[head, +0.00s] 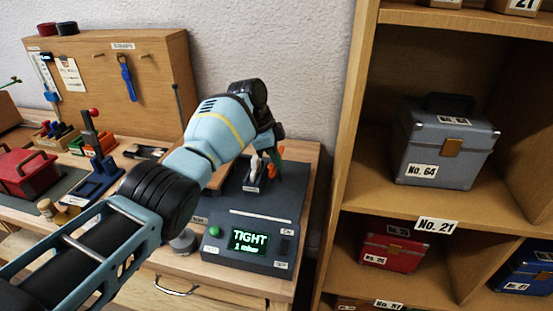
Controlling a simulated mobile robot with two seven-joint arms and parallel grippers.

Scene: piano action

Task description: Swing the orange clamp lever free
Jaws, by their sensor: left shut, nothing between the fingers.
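The orange clamp lever (274,168) shows as a small orange piece at the back of a dark grey device (262,218) on the bench. My left arm reaches over the device from the left. My left gripper (272,150) is shut and empty, pointing down right at the orange lever; I cannot tell whether it touches it. My own wrist hides part of the gripper and the lever. A pale metal part (254,174) stands beside the lever. The device's display (249,242) reads "TIGHT" in green. My right gripper is not in view.
A wooden shelf unit (349,140) stands close on the right, holding a grey case (443,144), a red case (389,257) and a blue case (528,272). A pegboard (105,75) stands behind the bench. A red box (27,172) and small tools crowd the bench's left.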

